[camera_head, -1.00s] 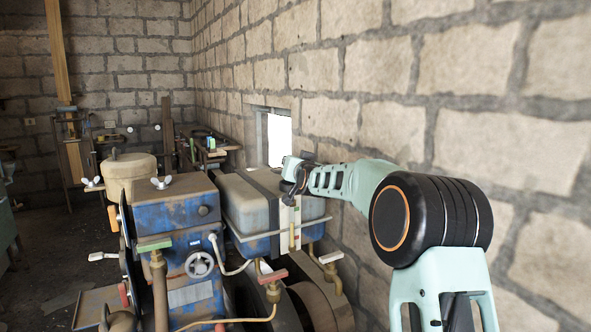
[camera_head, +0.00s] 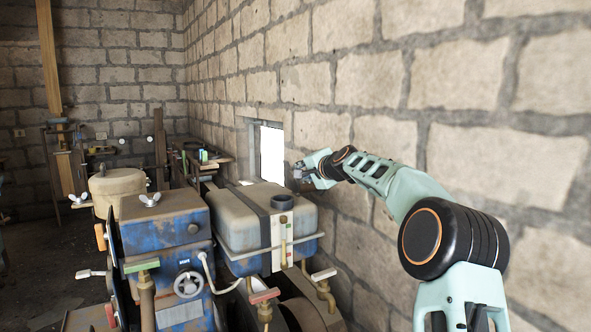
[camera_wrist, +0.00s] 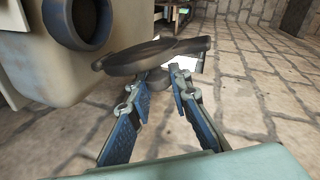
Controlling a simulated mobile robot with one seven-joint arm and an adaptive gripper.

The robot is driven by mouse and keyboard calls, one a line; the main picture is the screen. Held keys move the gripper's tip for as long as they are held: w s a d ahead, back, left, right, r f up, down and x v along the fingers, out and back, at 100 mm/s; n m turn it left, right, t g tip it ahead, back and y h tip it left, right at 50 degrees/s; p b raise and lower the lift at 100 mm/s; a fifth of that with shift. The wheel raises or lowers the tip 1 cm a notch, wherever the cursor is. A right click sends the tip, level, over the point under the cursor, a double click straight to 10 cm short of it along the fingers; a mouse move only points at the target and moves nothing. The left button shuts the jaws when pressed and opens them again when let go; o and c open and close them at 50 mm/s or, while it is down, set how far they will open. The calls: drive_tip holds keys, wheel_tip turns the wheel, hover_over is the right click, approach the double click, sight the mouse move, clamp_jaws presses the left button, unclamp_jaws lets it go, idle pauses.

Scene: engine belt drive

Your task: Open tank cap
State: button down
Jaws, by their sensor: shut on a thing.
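The tank (camera_head: 240,222) is a grey-and-blue box with a dark strap over it. Its round dark filler neck (camera_head: 282,202) stands uncovered on top. In the wrist view the neck (camera_wrist: 80,22) shows at the upper left, with an open round mouth. My gripper (camera_wrist: 161,80) is shut on the dark, disc-like tank cap (camera_wrist: 150,58), which is apart from the neck. In the head view my gripper (camera_head: 302,172) is above and to the right of the neck, near the wall; the cap is too small there to make out clearly.
The stone wall (camera_head: 350,130) runs close along the right, with a bright window opening (camera_head: 271,150) behind my gripper. The blue engine block (camera_head: 165,225) with a handwheel (camera_head: 188,284) stands left of the tank. Valves and pipes sit in front.

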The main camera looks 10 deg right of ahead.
sight(310, 200)
drive_tip(key=shift+w+d+f+m+g+y+p, duration=0.1)
drive_tip(key=shift+w+d+m+g+y+p, duration=0.15)
drive_tip(key=shift+d+m+p, duration=0.2)
drive_tip(key=shift+w+d+m+g+y+p, duration=0.1)
drive_tip(key=shift+d+m+y+p, duration=0.25)
drive_tip(key=shift+m+p, duration=0.2)
drive_tip(key=shift+w+d+f+m+y+p, duration=0.3)
drive_tip(key=shift+d+f+m+y+p, duration=0.45)
drive_tip(key=shift+m+p, duration=0.5)
drive_tip(key=c, duration=1.7)
unclamp_jaws()
drive_tip(key=shift+f, duration=0.1)
drive_tip(key=shift+c, duration=0.2)
drive_tip(key=v, duration=1.2)
